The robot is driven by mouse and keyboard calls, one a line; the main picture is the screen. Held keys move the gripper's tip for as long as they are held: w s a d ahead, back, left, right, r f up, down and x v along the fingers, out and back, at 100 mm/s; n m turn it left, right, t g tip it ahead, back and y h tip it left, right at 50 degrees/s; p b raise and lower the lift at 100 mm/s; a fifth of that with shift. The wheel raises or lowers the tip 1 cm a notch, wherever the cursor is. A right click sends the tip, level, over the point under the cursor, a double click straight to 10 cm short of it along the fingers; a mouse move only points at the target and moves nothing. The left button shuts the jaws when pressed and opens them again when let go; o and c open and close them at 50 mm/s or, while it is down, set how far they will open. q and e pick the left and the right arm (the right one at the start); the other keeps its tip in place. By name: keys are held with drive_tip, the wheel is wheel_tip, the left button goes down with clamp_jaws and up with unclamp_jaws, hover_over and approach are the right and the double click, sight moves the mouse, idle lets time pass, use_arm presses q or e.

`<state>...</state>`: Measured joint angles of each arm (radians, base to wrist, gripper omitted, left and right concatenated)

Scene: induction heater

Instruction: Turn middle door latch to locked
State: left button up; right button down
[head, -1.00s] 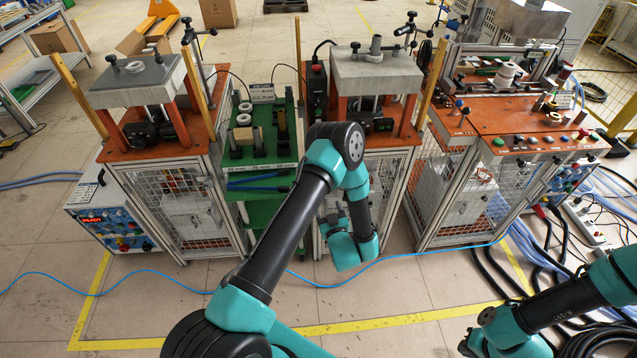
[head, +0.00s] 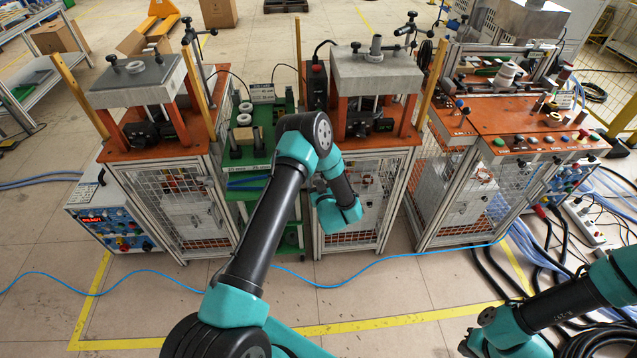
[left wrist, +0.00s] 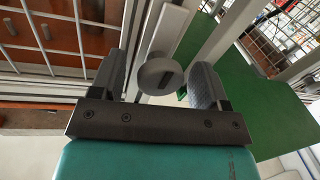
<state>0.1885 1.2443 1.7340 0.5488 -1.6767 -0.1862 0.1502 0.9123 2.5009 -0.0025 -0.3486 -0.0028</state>
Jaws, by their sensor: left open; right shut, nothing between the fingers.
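The middle machine's mesh door (head: 368,190) stands below its orange top in the head view. My left gripper (left wrist: 158,84) is open, with one finger on each side of the knob. I cannot tell whether either finger touches it. In the head view my left wrist (head: 338,212) is in front of the door's left side, and the latch is hidden. My right gripper (head: 470,345) is shut and empty at the bottom, far from the door.
A green cart (left wrist: 225,75) is close beside the door frame, to the right in the left wrist view. Another machine with a mesh door (head: 190,200) stands left, and a wider one (head: 440,190) right. A blue cable (head: 400,257) crosses the floor in front.

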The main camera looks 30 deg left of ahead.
use_arm(q)
drive_tip(key=c, duration=0.9)
drive_tip(key=shift+n, duration=0.4)
drive_tip(key=n, duration=0.3)
drive_tip(key=shift+h, duration=0.4)
drive_tip(key=n, duration=0.4)
drive_tip(key=shift+h, duration=0.4)
drive_tip(key=n, duration=0.4)
drive_tip(key=shift+h, duration=0.3)
drive_tip(key=n+h, duration=0.1)
drive_tip(key=n, duration=0.3)
drive_tip(key=shift+n, duration=0.3)
